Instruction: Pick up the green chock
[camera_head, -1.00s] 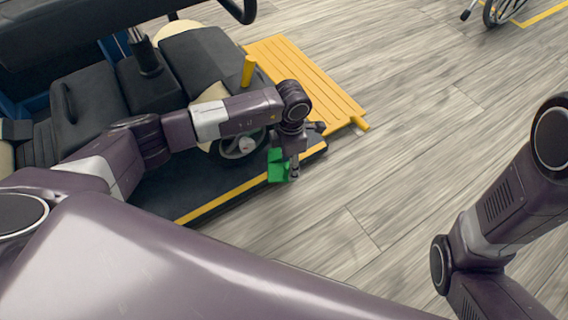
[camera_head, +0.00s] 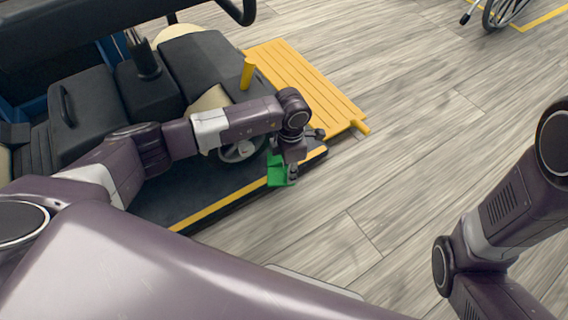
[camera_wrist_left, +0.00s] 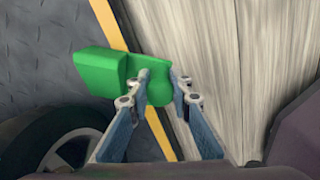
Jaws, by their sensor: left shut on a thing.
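The green chock (camera_head: 277,171) is at the yellow-edged side of the dark vehicle platform, beside a wheel. My left gripper (camera_head: 291,172) is at the chock and partly covers it in the head view. I cannot tell whether the chock touches the surface below. My right arm (camera_head: 500,210) shows at the right, but its gripper is out of view.
The dark platform (camera_head: 190,195) has a yellow edge strip, with black seats above it. A wheel (camera_head: 240,150) stands close by my left arm. A yellow ramp (camera_head: 310,85) lies behind the gripper. Grey plank floor (camera_head: 430,120) is clear at the right; a wheelchair wheel (camera_head: 500,10) is far off.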

